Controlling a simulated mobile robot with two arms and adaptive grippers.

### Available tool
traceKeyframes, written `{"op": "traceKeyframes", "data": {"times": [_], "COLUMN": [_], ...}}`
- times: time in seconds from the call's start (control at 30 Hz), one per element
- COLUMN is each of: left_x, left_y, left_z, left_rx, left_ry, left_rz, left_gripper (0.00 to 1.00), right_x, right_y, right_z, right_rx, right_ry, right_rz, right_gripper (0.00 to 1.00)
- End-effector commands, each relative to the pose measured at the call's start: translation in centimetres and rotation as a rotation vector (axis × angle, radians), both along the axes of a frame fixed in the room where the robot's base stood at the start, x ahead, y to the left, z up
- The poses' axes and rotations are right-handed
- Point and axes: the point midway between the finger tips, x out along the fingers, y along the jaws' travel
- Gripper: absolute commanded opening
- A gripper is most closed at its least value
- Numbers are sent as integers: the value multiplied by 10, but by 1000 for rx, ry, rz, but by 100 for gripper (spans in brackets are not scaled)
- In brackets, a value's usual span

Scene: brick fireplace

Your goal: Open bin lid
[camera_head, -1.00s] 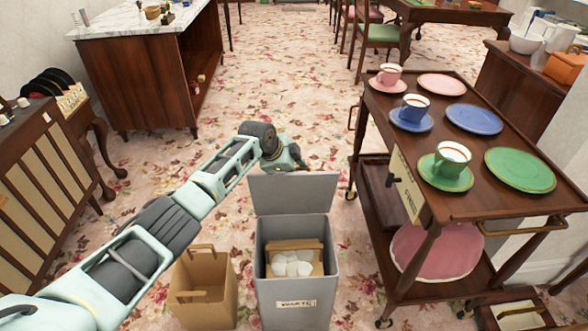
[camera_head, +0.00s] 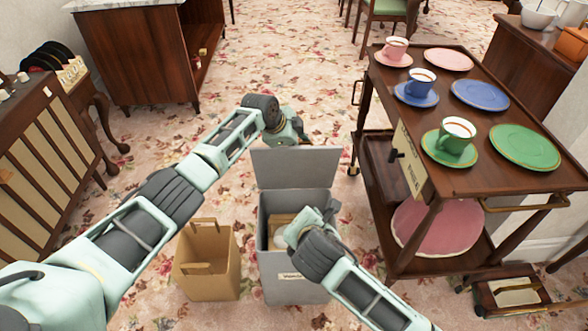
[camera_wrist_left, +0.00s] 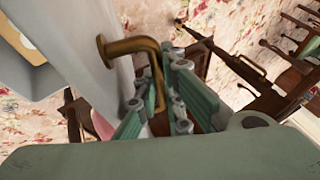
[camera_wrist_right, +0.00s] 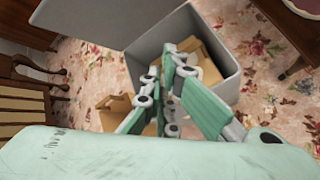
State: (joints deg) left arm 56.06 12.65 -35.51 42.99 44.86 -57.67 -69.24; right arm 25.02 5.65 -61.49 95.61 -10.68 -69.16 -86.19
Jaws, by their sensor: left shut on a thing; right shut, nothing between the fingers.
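The grey bin (camera_head: 276,252) stands on the carpet with its lid (camera_head: 296,168) raised upright at the back edge. My left gripper (camera_head: 290,132) is behind the top of the lid. In the left wrist view my left gripper (camera_wrist_left: 165,95) is shut on the brass handle (camera_wrist_left: 130,48), which sticks out from the lid (camera_wrist_left: 75,70). My right gripper (camera_head: 312,216) is over the bin's open top, and its forearm hides part of the bin's front. The right wrist view shows its shut, empty fingers (camera_wrist_right: 165,85) by the bin's rim (camera_wrist_right: 150,50).
A wooden trolley (camera_head: 490,180) with cups and plates stands to the right. A marble-topped cabinet (camera_head: 140,60) is at the back left. Open carpet lies behind the bin.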

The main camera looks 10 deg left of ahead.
Motion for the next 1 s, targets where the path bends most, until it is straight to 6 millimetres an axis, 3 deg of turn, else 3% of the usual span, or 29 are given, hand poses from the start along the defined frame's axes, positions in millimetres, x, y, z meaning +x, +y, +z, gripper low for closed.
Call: {"op": "traceKeyframes", "data": {"times": [0.03, 0.2, 0.4, 0.57, 1.0], "left_x": [1, 1, 0, 0, 0], "left_y": [2, 2, 2, 2, 2], "left_z": [-1, -1, -1, -1, -1], "left_rx": [5, 5, 5, 5, 5], "left_ry": [-4, -4, -2, -2, -3], "left_rz": [1, 1, 1, 1, 0], "left_gripper": [0, 0, 0, 0, 0], "right_x": [9, 21, 28, 41, 102], "right_y": [9, 26, 33, 37, 54], "right_z": [16, 45, 56, 48, 11], "right_rx": [-100, -391, -538, -548, -544], "right_ry": [-77, -261, -344, -347, -345], "right_rz": [93, 323, 422, 428, 425], "right_gripper": [0, 0, 0, 0, 0]}}
